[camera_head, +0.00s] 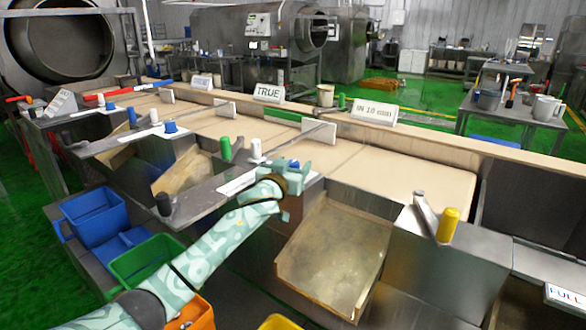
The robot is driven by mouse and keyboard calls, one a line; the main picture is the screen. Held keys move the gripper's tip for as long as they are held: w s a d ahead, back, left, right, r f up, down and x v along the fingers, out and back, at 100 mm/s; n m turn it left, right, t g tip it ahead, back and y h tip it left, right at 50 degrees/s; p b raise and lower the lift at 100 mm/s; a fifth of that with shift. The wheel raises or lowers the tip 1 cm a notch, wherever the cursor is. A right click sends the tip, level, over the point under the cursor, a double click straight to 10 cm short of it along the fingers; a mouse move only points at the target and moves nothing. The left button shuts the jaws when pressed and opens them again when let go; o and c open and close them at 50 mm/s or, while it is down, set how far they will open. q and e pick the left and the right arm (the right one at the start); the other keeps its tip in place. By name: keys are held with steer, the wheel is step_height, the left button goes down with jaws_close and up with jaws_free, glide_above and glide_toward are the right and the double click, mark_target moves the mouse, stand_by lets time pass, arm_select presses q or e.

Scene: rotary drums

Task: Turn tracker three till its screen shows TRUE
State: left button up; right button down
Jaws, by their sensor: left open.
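Several small screens stand along the back ledge of the conveyor line. One screen (270,92) reads TRUE. Another screen (375,110), to its right, shows text that looks like "IN 10" with small letters after it. A further screen (202,82) to the left is too small to read. I cannot tell which belongs to tracker three. A white knob (256,149) and a green knob (226,148) stand on the metal plates by the belt. My left gripper (297,173) is open at the belt's near edge, right of the white knob; its fingers are partly hidden by the wrist. My right gripper is not in view.
A yellow knob (447,225) stands on a metal housing at right. A sloping chute (332,255) lies in front of the belt. Blue (95,217) and green (143,258) bins stand at lower left. A FULL sign (566,296) is at the right edge.

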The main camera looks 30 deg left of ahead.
arm_select(q)
steer(key=shift+c, duration=0.2)
steer(key=c, duration=0.9)
steer(key=shift+f+y, duration=0.1)
steer(key=shift+y, duration=0.2)
